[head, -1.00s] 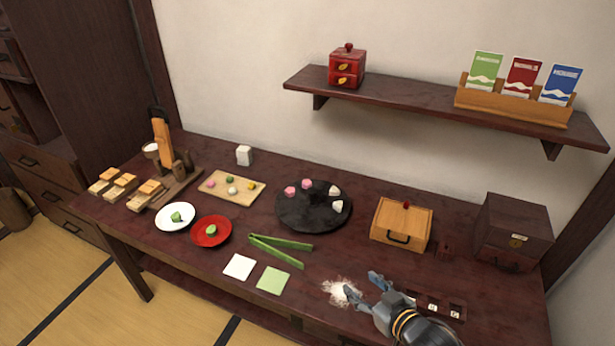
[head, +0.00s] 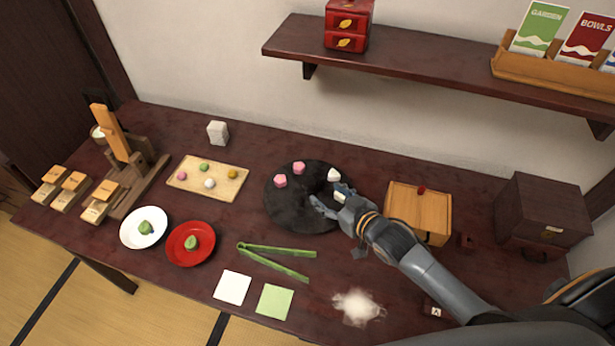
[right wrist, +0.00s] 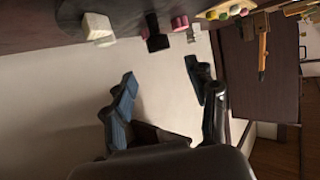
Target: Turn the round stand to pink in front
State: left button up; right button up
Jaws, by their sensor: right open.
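The round stand (head: 290,215) is a dark disc at the middle of the table in the head view. Two pink sweets (head: 280,181) sit on its far-left part, toward the wall. A white sweet (head: 334,175) sits at its far right, and another pale one shows beside my gripper. My right gripper (head: 326,201) is over or at the stand's right edge, open, with nothing seen between its fingers; contact cannot be told. In the right wrist view its fingers (right wrist: 160,75) are spread, with a white sweet (right wrist: 97,28) beyond them. My left gripper is out of view.
A wooden box (head: 415,210) stands close right of the stand, beside my right arm. Green tongs (head: 280,262) lie in front of it. A board of small sweets (head: 190,186) is to the left. A shelf (head: 420,62) hangs above. White powder (head: 357,306) lies near the front edge.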

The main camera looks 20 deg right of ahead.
aim_at(310, 182)
jog(key=x, duration=0.9)
jog(key=shift+w+f, duration=0.15)
jog(key=shift+w, duration=0.1)
jog(key=shift+w+a+f, duration=0.1)
jog(key=shift+w+f, duration=0.05)
jog(key=shift+w, duration=0.25)
grip_shut()
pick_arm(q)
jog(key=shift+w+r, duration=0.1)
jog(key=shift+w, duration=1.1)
